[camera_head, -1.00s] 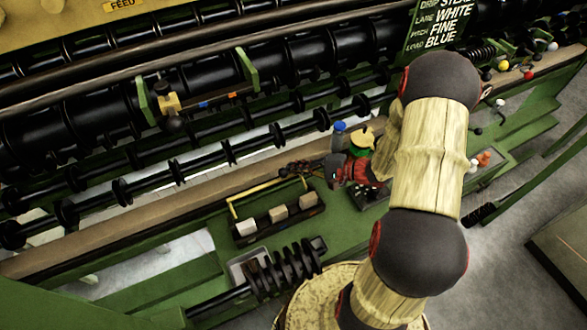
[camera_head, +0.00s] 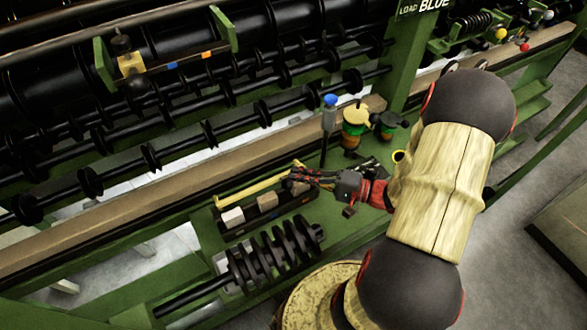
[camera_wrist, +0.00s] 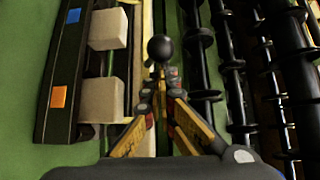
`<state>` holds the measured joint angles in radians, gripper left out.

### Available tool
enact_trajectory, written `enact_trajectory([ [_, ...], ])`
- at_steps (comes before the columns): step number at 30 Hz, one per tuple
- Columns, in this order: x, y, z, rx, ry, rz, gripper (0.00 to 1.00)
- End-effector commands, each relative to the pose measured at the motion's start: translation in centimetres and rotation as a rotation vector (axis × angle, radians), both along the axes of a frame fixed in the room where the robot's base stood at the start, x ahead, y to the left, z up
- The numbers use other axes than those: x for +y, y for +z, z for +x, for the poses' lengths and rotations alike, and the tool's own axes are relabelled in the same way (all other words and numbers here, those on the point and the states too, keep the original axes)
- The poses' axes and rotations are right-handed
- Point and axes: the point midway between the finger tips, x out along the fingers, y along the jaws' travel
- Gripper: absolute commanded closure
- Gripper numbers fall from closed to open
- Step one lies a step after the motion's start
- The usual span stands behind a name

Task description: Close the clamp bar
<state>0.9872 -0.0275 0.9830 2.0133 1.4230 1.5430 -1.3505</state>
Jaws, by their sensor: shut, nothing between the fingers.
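The yellow clamp bar (camera_head: 250,188) runs along the back side of a dark block tray (camera_head: 245,229). It stands apart from the blocks, not over their tops. The tray holds a white block (camera_head: 233,217) and two tan blocks (camera_head: 267,202). My gripper (camera_head: 293,178) is shut and empty at the bar's right end. In the wrist view my gripper's fingers (camera_wrist: 161,82) come together just short of a black ball knob (camera_wrist: 161,48), beside the bar (camera_wrist: 137,70). I cannot tell whether they touch the knob. Blocks (camera_wrist: 101,100) show to the left.
A black ribbed spool (camera_head: 270,255) lies in front of the tray. A blue-topped post (camera_head: 330,105) and a yellow-topped spool (camera_head: 355,118) stand behind my gripper. Black rollers (camera_head: 200,135) run along the back. Grey floor (camera_head: 490,270) is open at right.

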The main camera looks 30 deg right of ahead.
Motion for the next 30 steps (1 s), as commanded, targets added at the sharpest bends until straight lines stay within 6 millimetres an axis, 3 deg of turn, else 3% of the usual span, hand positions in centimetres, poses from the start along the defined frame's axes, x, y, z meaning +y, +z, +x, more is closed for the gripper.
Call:
enact_trajectory([
  [12, 0.2, -2.3, -2.5, 0.001, 0.002, 0.002, 1.00],
  [30, 0.2, -3.0, -3.1, 0.002, 0.002, 0.001, 1.00],
])
